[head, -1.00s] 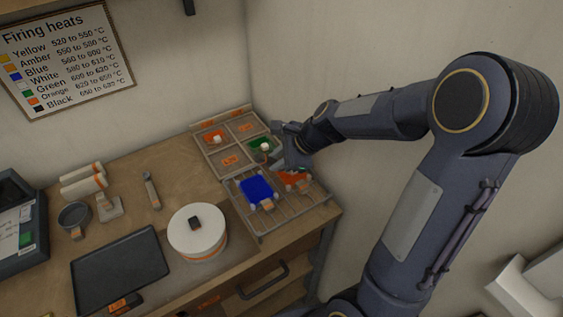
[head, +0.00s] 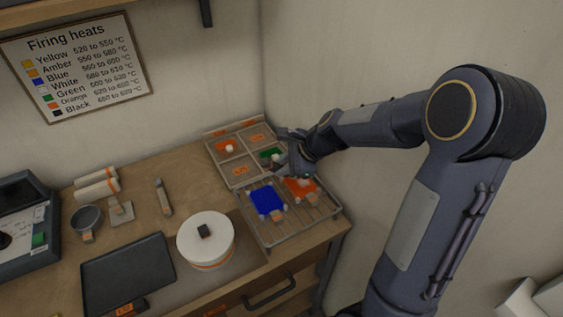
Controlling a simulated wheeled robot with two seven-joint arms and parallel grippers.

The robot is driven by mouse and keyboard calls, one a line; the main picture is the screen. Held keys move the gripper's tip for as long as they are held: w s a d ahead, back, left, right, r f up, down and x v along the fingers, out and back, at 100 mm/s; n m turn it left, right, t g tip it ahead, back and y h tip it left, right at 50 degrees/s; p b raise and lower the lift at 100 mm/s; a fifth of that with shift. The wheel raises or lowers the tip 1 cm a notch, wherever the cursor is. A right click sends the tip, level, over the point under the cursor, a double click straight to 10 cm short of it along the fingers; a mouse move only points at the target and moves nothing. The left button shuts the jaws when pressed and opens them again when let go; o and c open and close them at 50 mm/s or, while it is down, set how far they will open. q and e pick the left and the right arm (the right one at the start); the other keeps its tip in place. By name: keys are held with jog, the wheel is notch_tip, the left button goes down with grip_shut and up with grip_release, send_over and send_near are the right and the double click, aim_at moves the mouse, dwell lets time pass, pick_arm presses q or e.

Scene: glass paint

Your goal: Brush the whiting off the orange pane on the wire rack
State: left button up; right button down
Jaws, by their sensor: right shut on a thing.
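The wire rack (head: 325,212) stands at the right end of the wooden bench. The orange pane (head: 296,192) lies on its right part, with a small pale patch by its far right edge. A blue pane (head: 267,201) lies on the rack's left part. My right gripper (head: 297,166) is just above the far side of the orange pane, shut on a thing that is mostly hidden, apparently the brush. Whether it touches the pane cannot be told. My left gripper is out of view.
A divided tray (head: 240,170) with orange and green pieces adjoins the rack at the back. A white lidded pot (head: 206,243) and a dark tray (head: 128,271) stand to the left. Walls close in behind and right.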

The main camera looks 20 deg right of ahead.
jog(key=shift+s+r+p, duration=0.6)
jog(key=shift+s, duration=1.85)
jog(key=shift+w+d, duration=0.45)
jog(key=shift+w, duration=0.65)
jog(key=shift+w+d, duration=0.45)
jog(key=shift+w, duration=0.6)
jog(key=shift+w+d, duration=0.45)
jog(key=shift+w, duration=0.65)
jog(key=shift+f, duration=0.15)
jog(key=shift+f, duration=0.2)
jog(key=shift+f, duration=0.25)
